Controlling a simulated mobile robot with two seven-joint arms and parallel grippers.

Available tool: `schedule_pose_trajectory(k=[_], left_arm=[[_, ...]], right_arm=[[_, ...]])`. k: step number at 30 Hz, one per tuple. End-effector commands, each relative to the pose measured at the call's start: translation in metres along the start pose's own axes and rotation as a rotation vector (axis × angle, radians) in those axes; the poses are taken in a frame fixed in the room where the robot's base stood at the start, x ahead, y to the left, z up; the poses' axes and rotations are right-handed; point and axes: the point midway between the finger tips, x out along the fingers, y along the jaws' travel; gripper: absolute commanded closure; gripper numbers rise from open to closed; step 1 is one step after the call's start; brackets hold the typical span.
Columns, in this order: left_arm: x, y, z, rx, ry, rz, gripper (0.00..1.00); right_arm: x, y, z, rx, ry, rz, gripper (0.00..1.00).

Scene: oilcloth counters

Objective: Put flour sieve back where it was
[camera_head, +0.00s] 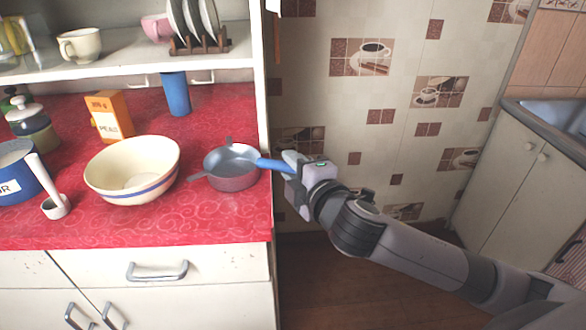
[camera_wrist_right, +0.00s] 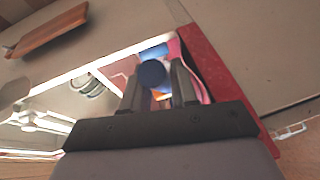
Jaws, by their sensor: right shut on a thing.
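The flour sieve (camera_head: 231,178) is a grey round pan-like bowl with small lugs and a blue handle. It is at the right end of the red counter, right of the cream bowl. My right gripper (camera_head: 290,167) is shut on the blue handle, at the counter's right edge. I cannot tell whether the sieve touches the counter or hangs just above it. In the right wrist view, the round blue end of the sieve's handle (camera_wrist_right: 152,73) shows between the fingers (camera_wrist_right: 157,88). My left gripper is not in view.
The cream bowl (camera_head: 133,192) with a blue stripe stands close left of the sieve. Behind are an orange box (camera_head: 109,117) and a blue cup (camera_head: 175,94). A white scoop (camera_head: 56,206) and blue canister (camera_head: 20,180) are at left. A shelf (camera_head: 120,66) overhangs the back.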

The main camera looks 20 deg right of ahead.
Motion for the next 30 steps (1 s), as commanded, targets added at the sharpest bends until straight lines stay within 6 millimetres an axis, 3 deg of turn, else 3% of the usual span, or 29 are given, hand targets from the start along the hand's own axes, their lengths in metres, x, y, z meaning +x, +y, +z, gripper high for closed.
schedule_pose_trajectory(k=[10,11,12,13,23,30], left_arm=[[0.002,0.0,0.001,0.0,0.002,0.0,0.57],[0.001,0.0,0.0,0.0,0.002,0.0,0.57],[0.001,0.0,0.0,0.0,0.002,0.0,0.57],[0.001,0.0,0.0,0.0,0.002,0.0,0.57],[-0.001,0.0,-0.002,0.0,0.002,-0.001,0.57],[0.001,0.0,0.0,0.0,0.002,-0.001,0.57]], right_arm=[[0.001,-0.003,0.0,0.002,0.001,0.002,1.0],[0.0,-0.002,0.0,0.001,0.001,0.001,0.62],[0.0,-0.002,0.0,0.001,0.001,0.001,0.49],[0.0,-0.002,0.0,0.001,0.001,0.001,0.46],[0.0,0.002,0.0,0.001,0.0,0.002,0.46],[-0.025,0.0,0.0,0.001,0.001,-0.001,0.46]])
